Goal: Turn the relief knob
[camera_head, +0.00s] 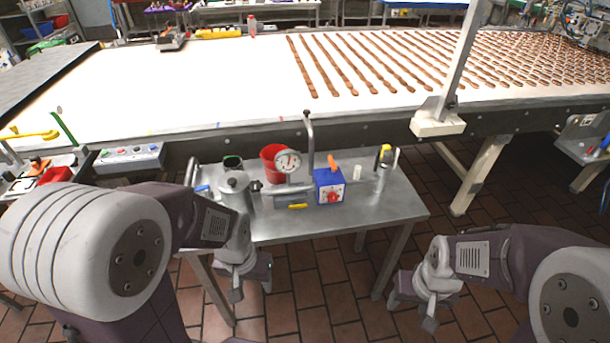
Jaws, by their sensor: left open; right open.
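A blue box (329,184) stands on the small metal table, with a red knob (333,197) on its white front face and an orange lever on top. The red knob is the likeliest relief knob in view. A round pressure gauge (288,162) stands just left of the box, beside a metal pipe. My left gripper (251,288) is open and empty, low in front of the table's left part, below and left of the knob. Neither touches the knob.
The metal table (390,208) also holds a metal pot (236,190), a red bucket (272,165) and a yellow-black tool (383,155). Behind it runs a long white conveyor (230,90) with rows of brown strips.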

